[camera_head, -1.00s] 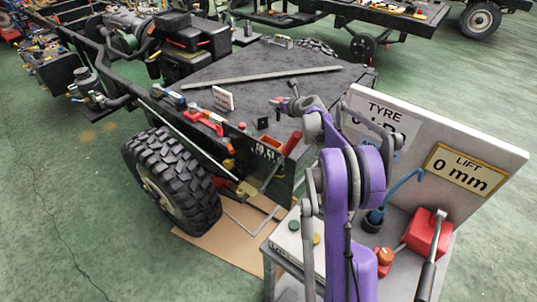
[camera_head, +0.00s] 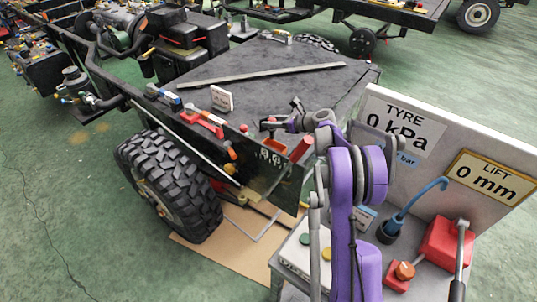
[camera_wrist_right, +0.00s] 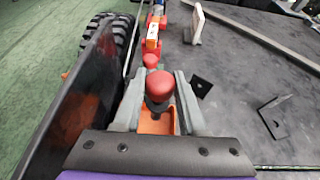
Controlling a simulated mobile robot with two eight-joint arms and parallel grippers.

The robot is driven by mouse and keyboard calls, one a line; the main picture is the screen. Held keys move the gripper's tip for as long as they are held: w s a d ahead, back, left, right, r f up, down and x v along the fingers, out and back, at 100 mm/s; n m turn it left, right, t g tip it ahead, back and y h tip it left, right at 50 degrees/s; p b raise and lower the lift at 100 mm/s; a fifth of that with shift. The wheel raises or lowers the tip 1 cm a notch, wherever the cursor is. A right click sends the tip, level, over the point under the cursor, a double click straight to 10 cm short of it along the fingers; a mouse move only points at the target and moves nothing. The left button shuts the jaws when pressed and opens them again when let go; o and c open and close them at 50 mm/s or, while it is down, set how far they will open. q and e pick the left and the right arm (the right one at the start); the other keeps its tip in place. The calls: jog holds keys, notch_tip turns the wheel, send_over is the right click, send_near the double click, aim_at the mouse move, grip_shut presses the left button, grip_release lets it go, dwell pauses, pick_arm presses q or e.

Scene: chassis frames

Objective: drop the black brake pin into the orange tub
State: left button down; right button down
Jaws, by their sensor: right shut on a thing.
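My right gripper (camera_head: 281,116) is over the near edge of the dark trailer deck. In the right wrist view the gripper (camera_wrist_right: 158,95) is shut on a pin with a rounded red head and a black collar, which I take to be the brake pin (camera_wrist_right: 158,104). Its lower end is hidden. The orange tub (camera_wrist_right: 154,126) shows directly below the pin, between the fingers. In the head view the orange tub (camera_head: 274,144) is small and partly hidden at the deck's edge. I cannot tell the gap between pin and tub. My left gripper is out of view.
Red-handled tools (camera_head: 203,122) and a small white sign (camera_head: 221,98) stand left of the tub. A red upright piece (camera_head: 301,149) is close on its right. A long grey bar (camera_head: 262,75) lies across the otherwise mostly clear deck. A white gauge board (camera_head: 440,150) stands at right.

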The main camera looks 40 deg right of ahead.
aim_at(272, 138)
jog(key=shift+s+f+b, duration=0.3)
jog(key=shift+f, duration=0.25)
jog(key=shift+f+b, duration=1.1)
jog(key=shift+f, duration=1.15)
jog(key=shift+c, duration=1.9)
grip_release()
notch_tip(272, 138, up, 10)
jog(key=shift+r, duration=0.1)
jog(key=shift+p, duration=0.3)
